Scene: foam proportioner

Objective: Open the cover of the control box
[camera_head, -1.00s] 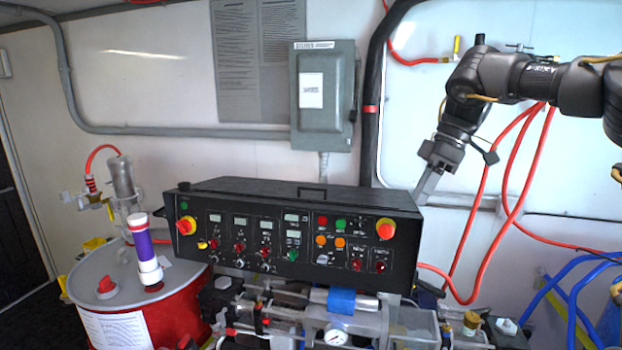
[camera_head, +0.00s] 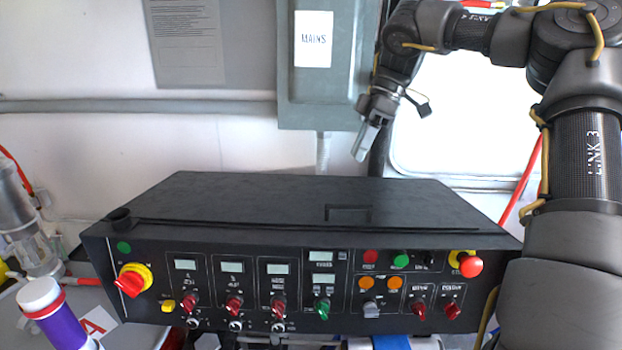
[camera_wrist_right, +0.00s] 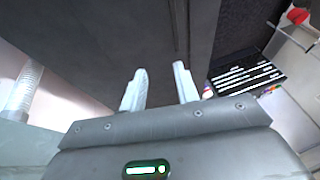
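The control box (camera_head: 300,295) is a wide black console with a sloped front of switches, knobs and small displays. Its flat black cover (camera_head: 250,205) lies shut on top. A low black handle (camera_head: 348,211) stands on the cover, right of the middle. My right gripper (camera_head: 362,155) is behind and above the cover's rear edge, to the right of the handle, and does not touch it. In the right wrist view its two fingers (camera_wrist_right: 160,88) are apart with nothing between them, in front of a dark surface. My left gripper is out of view.
A grey mains box (camera_head: 332,90) hangs on the wall behind, with a conduit (camera_head: 323,152) below it, close to my right gripper. A purple and white cylinder (camera_head: 62,318) stands at lower left. The space above the cover is free.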

